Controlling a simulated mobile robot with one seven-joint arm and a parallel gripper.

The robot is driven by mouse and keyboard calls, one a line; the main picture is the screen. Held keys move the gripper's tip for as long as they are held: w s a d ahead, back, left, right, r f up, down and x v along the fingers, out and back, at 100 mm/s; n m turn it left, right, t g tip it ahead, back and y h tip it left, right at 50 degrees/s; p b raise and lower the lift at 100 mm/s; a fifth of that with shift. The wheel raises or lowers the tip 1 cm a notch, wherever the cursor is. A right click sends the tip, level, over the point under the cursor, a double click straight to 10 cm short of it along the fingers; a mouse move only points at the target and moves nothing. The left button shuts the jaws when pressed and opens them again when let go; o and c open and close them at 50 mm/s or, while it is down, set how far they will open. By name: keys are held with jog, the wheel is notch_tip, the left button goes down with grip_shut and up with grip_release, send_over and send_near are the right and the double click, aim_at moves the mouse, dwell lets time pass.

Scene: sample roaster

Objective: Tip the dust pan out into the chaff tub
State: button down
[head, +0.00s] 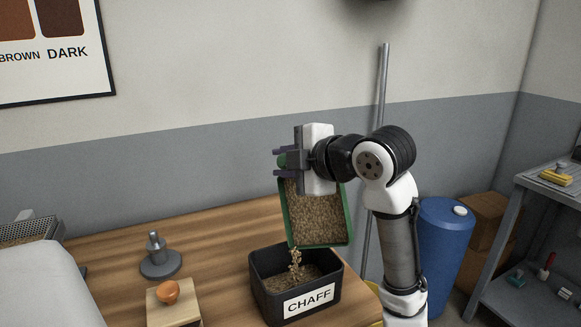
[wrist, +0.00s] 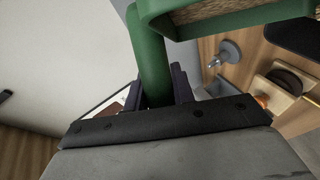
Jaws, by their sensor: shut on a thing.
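The green dust pan (head: 347,215) is tilted steeply above the chaff tub, with brown chaff (head: 318,210) still lying in it. A stream of chaff (head: 296,262) falls from its lower edge into the tub. The black chaff tub (head: 262,297), labelled CHAFF, stands on the table and has chaff inside. My gripper (head: 281,161) is shut on the pan's green handle, above and behind the tub. In the wrist view the handle (wrist: 150,60) runs between the fingers (wrist: 160,88), and part of the pan (wrist: 215,25) shows at the top.
A blue barrel (head: 447,250) and a grey shelf (head: 530,255) stand at right.

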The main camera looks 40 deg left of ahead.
jog(key=s+d+f+n+t+y+b, duration=0.1)
jog(key=s+f+n+b, duration=0.1)
jog(key=s+b, duration=0.4)
jog(key=s+d+f+n+t+y+b, duration=0.1)
jog(key=s+f+n+t+y+b, duration=0.1)
jog(key=s+n+b, duration=0.3)
jog(key=shift+s+d+f+b, duration=0.35)
jog(key=shift+s+f+b, duration=0.15)
jog(key=shift+s+b, duration=0.55)
dwell(1.4)
notch_tip(320, 180, up, 3)
jog(key=p, duration=0.3)
dwell(0.4)
